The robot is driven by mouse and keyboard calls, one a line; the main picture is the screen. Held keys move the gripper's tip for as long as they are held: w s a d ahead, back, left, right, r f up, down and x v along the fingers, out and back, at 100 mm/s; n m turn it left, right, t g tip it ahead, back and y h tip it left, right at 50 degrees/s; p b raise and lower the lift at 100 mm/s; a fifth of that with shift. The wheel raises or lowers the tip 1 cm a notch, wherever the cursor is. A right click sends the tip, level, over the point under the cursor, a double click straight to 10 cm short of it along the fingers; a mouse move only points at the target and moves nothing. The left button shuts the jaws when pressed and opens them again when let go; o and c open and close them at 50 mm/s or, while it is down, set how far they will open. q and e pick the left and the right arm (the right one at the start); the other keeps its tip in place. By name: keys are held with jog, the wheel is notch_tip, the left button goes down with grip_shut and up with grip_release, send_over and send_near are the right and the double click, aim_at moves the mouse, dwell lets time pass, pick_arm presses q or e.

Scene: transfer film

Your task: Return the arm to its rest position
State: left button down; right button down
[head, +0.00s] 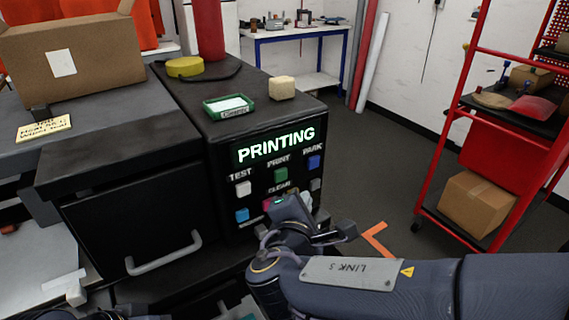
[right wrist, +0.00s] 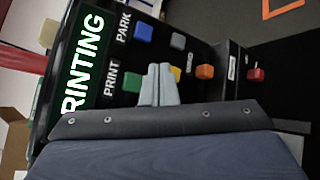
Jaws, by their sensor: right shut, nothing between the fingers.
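My right arm comes in from the right in the head view. Its gripper (head: 304,203) is in front of the lower right part of the black printer's button panel. In the right wrist view the light grey fingers (right wrist: 160,84) are together and empty, seen against the panel near the green PRINT button (right wrist: 133,82). I cannot tell whether they touch the panel. The lit display (head: 276,146) reads PRINTING. The white TEST button (head: 243,188) and blue PARK button (head: 314,162) show in the head view. My gripper hides some lower buttons. My left gripper is not seen.
A green tray (head: 229,107), a yellow roll (head: 185,67) and a beige block (head: 282,88) sit on the printer top. A red shelf rack (head: 440,130) with boxes stands at right. Open floor (head: 375,165) lies between rack and printer.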

jog(key=s+d+f+m+g+p, duration=0.25)
jog(key=s+d+m+g, duration=0.3)
jog(key=d, duration=0.55)
jog(key=s+d+f+m+g+p, duration=0.1)
jog(key=s+d+f+m+g, duration=0.25)
jog(key=d+m, duration=0.55)
jog(key=s+r+m+y+p, duration=0.2)
jog(key=s+m+y, duration=0.4)
jog(key=s+m, duration=0.4)
jog(key=s+p, duration=0.1)
jog(key=s, duration=0.1)
jog(key=shift+s+r, duration=0.2)
jog(key=shift+s, duration=0.1)
